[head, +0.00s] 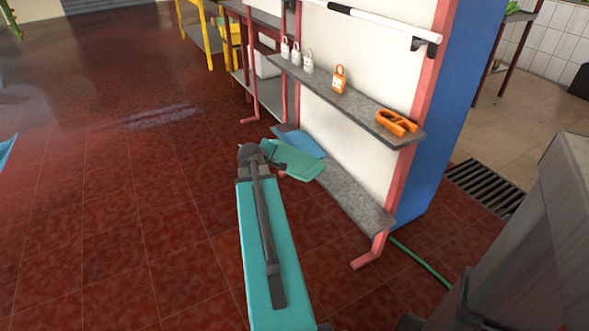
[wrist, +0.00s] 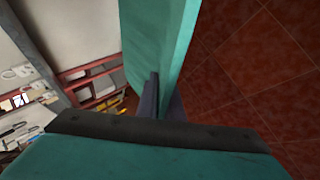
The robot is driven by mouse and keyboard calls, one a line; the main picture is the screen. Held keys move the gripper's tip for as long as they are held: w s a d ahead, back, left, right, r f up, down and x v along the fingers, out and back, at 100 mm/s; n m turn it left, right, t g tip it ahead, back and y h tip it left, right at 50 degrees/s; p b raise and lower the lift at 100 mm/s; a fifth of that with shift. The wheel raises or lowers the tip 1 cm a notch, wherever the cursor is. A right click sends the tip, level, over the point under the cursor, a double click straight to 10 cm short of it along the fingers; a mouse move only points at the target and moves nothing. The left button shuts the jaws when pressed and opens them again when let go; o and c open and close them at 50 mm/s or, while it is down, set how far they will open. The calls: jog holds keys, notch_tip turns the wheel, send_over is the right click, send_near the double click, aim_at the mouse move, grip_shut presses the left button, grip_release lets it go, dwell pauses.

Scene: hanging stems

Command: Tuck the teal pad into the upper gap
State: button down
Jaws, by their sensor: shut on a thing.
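The teal pad (head: 302,164) is a thin flat piece held out from the end of my arm, in front of the rack's lower shelf in the head view. In the wrist view the teal pad (wrist: 155,35) rises from between the fingers. My gripper (head: 272,154) is shut on its near edge; in the wrist view the gripper (wrist: 153,97) shows dark fingers against the pad. The gap between the upper shelf (head: 365,112) and the lower shelf (head: 352,196) is open at the front. I cannot tell whether the pad is over the lower shelf or short of it.
A blue sheet (head: 303,143) lies on the lower shelf just behind the pad. Orange clamp (head: 397,122), orange padlock (head: 339,80) and several white padlocks (head: 296,54) stand on the upper shelf. A pink post (head: 408,150) bounds the rack at right.

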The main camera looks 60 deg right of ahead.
jog(key=w+a+r+n+t+y+p, duration=0.3)
jog(key=w+a+r+n+t+p, duration=0.3)
jog(key=w+a+r+p, duration=1.55)
jog(key=w+a+r+n+y+p, duration=0.2)
jog(key=w+a+r+n, duration=0.1)
jog(key=a+r, duration=0.7)
jog(key=w+a+r+n+y+p, duration=0.2)
jog(key=w+a+r, duration=0.3)
jog(key=a+r, duration=0.6)
jog(key=w+a+r+n+t+y+p, duration=0.1)
jog(key=w+a+r+n+y+p, duration=0.1)
jog(key=a+r, duration=0.9)
jog(key=w+a+n+p, duration=0.1)
jog(key=w+a+p, duration=0.1)
jog(key=a, duration=0.4)
jog(key=shift+w+a+r+n, duration=0.15)
jog(key=shift+w+r+n, duration=0.15)
jog(key=shift+w, duration=0.15)
jog(key=shift+s+f, duration=0.1)
jog(key=shift+s, duration=0.05)
